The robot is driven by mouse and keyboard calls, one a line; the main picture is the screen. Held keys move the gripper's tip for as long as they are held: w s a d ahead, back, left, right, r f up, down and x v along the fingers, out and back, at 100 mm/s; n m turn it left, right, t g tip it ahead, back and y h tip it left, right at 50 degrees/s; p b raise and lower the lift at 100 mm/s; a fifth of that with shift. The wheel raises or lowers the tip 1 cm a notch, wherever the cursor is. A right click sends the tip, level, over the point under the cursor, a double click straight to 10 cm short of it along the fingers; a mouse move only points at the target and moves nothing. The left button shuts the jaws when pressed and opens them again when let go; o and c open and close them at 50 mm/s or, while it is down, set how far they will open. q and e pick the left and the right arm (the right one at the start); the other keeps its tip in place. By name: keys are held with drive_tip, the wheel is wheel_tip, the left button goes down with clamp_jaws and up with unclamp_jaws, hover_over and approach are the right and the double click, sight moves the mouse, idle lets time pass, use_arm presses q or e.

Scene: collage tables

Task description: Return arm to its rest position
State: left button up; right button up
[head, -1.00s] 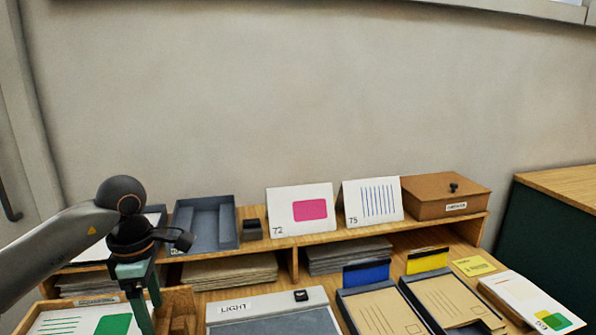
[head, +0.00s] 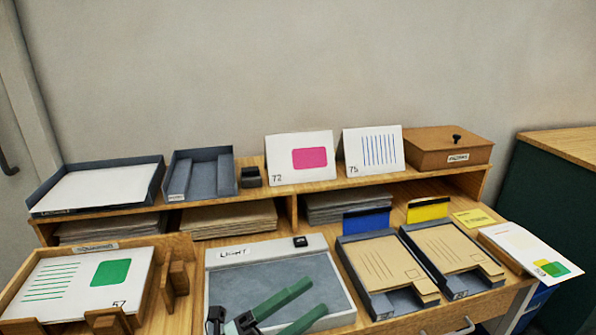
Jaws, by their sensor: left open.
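My left gripper (head: 313,296) shows at the bottom middle of the head view. Its two green fingers are apart, with nothing between them. It is over the front part of the grey light panel (head: 240,268), seen from above; I cannot tell how high. The rest of the left arm is below the picture's edge. My right gripper is not in view.
A wooden tray (head: 176,250) with a card (head: 75,285) of green marks is at left. Two envelope trays (head: 352,265) (head: 440,292) are at right. The shelf behind bears grey trays (head: 205,172), cards 72 (head: 300,158) and 75 (head: 372,150), and a brown box (head: 445,150).

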use_arm(q)
drive_tip(key=a+f+n+t+y+b, duration=0.1)
drive_tip(key=a+f+n+t+y, duration=0.2)
drive_tip(key=f+n, duration=0.4)
drive_tip(key=s+a+f+n+y+b, duration=0.1)
drive_tip(key=a+f+n+y, duration=0.3)
drive_tip(key=f+n+y, duration=0.2)
drive_tip(key=a+f+n+t+y, duration=0.2)
drive_tip(key=a+f+n+y, duration=0.15)
drive_tip(key=f+n, duration=0.35)
drive_tip(key=s+a+f+n+g+y+b, duration=0.1)
drive_tip(key=s+a+f+n+g+y, duration=0.2)
drive_tip(key=s+f, duration=0.4)
drive_tip(key=s+a+f+n+g+y+b, duration=0.1)
drive_tip(key=s+f+n+g, duration=0.25)
drive_tip(key=s+f, duration=0.35)
drive_tip(key=a+r+n+p, duration=0.1)
drive_tip(key=a+r+p, duration=0.2)
drive_tip(key=r+p, duration=0.7)
drive_tip(key=t+y+p, duration=0.1)
drive_tip(key=p, duration=0.3)
drive_tip(key=shift+s+a, duration=0.15)
drive_tip(key=shift+s, duration=0.05)
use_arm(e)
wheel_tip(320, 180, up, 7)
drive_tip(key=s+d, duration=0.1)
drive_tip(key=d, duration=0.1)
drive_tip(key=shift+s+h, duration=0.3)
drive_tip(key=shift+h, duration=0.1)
